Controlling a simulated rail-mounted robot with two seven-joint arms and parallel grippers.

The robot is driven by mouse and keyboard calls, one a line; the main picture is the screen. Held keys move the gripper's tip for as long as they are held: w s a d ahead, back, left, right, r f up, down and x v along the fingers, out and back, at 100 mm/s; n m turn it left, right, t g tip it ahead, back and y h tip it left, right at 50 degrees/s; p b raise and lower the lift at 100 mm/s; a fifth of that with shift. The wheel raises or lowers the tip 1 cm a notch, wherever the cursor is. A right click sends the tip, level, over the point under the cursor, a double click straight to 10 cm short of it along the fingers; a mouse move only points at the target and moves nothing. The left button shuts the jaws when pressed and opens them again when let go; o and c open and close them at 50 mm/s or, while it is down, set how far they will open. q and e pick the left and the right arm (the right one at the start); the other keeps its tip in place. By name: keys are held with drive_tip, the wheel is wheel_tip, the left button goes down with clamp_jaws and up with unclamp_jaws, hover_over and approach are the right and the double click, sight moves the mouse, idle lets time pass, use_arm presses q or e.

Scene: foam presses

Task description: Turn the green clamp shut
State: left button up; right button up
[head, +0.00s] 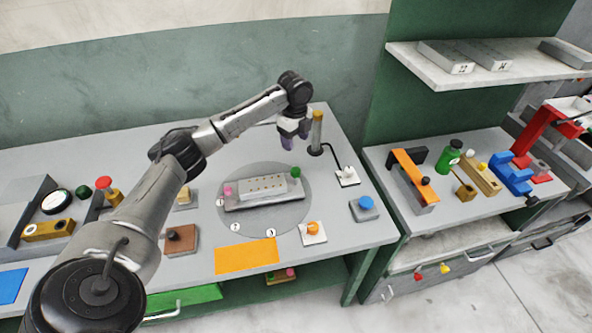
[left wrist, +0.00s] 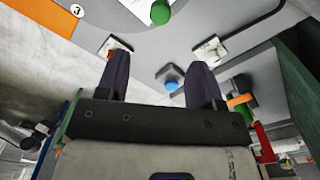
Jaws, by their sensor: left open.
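The green clamp (head: 296,172) is a small round green knob at the right end of the grey mold block (head: 262,188), which lies on a round grey plate on the bench. A green round thing, likely the same clamp, shows at the top edge of the left wrist view (left wrist: 160,13). A pink clamp (head: 228,190) sits at the block's left end. My left gripper (head: 292,138) is open and points down, above and just behind the green clamp, apart from it. Its dark fingers (left wrist: 159,82) have nothing between them. How far the clamp is turned cannot be told. My right gripper is not in view.
A tan post (head: 317,128) stands close right of my left gripper, with a black cable to a white switch (head: 347,174). An orange knob (head: 312,229) and a blue button (head: 366,203) stand in front. An orange mat (head: 246,256) lies near the front edge.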

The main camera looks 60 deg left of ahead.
sight(296, 170)
use_arm(q)
wheel_tip(296, 170, down, 14)
drive_tip(key=shift+r+b, duration=0.1)
drive_tip(key=shift+b, duration=0.8)
drive_tip(key=shift+c, duration=0.2)
drive_tip(key=c, duration=0.9)
drive_tip(key=shift+r+p, duration=0.25)
drive_tip(key=shift+p, duration=0.35)
drive_tip(key=n+p, duration=0.9)
drive_tip(key=p, duration=0.4)
drive_tip(key=shift+d+r, duration=0.1)
drive_tip(key=shift+d, duration=0.05)
drive_tip(key=n+p, duration=0.3)
drive_tip(key=n, duration=0.1)
drive_tip(key=shift+n, duration=0.4)
drive_tip(key=shift+f+n+p, duration=0.2)
drive_tip(key=shift+n+p, duration=0.95)
drive_tip(key=shift+n, duration=0.75)
